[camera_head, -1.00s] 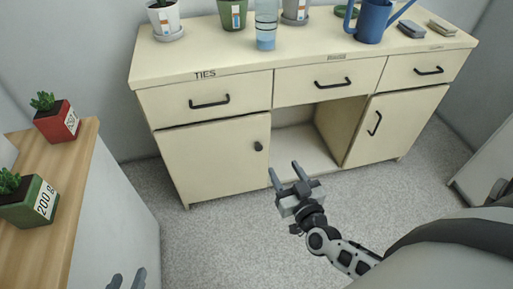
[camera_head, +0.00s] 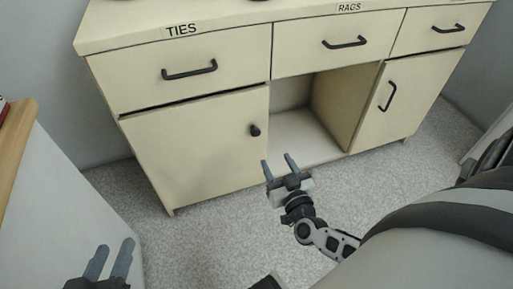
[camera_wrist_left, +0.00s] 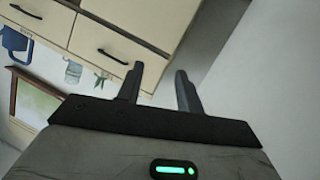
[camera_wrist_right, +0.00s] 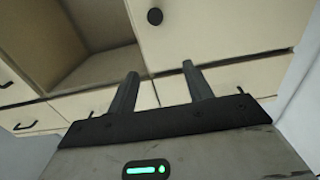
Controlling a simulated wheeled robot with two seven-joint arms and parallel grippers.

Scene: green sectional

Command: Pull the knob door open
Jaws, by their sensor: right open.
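The knob door (camera_head: 190,145) is the cream left door of the cabinet, below the TIES drawer, and it is closed. Its dark round knob (camera_head: 255,130) sits near its right edge. The knob also shows at the top of the right wrist view (camera_wrist_right: 155,16). My right gripper (camera_head: 280,165) is open and empty, in front of the cabinet, just below and right of the knob and apart from it. My left gripper (camera_head: 110,262) is open and empty at the bottom left of the head view, away from the door.
An open cubby (camera_head: 300,130) lies right of the door, then a second door with a bar handle (camera_head: 387,96). Drawers with bar handles (camera_head: 190,70) run above. A white side unit with a wooden top (camera_head: 14,130) stands at the left. Grey carpet (camera_head: 225,235) is clear in front.

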